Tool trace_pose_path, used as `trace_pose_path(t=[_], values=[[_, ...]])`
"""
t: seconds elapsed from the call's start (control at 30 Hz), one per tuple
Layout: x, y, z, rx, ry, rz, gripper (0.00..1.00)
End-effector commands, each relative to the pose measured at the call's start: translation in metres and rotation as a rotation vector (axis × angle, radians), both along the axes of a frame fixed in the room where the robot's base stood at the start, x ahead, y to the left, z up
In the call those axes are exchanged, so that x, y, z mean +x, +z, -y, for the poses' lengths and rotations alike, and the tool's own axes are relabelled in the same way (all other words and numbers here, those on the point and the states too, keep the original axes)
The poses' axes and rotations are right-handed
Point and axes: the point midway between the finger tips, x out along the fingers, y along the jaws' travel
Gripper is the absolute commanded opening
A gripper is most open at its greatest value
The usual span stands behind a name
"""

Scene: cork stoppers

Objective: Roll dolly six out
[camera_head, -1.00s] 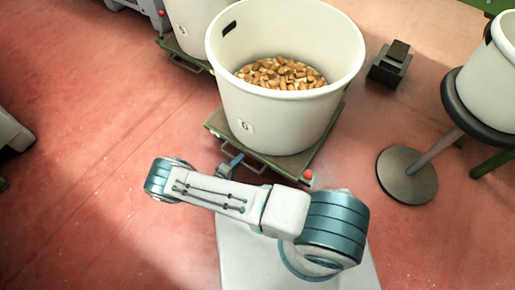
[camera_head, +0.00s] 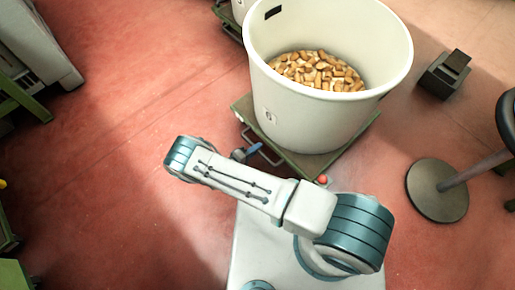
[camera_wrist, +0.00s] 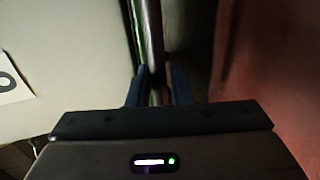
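My gripper (camera_head: 252,150) is low at that handle, mostly hidden by my arm. In the wrist view its two dark fingers (camera_wrist: 158,92) close on either side of the handle bar (camera_wrist: 150,40).
Another white bin on a green dolly (camera_head: 226,15) stands close behind. A dark block (camera_head: 444,74) lies on the floor at back right. A stool's round base (camera_head: 437,190) is right of the dolly. Grey machinery (camera_head: 40,45) stands at far left. Open red floor (camera_head: 100,180) lies left.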

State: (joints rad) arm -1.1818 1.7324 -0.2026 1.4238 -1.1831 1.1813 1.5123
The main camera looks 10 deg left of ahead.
Motion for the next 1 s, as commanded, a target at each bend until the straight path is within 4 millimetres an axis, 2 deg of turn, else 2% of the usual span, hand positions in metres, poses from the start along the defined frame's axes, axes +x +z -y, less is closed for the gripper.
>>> trace_pose_path(t=[0.03, 0.3, 0.47, 1.0], values=[[-0.002, 0.000, -0.004, 0.006, 0.005, -0.003, 0.33], [0.002, 0.000, 0.005, 0.001, -0.012, 0.000, 0.33], [-0.006, 0.003, -0.003, 0.001, -0.009, -0.001, 0.33], [-0.087, 0.025, -0.078, 0.003, -0.001, 0.000, 0.33]])
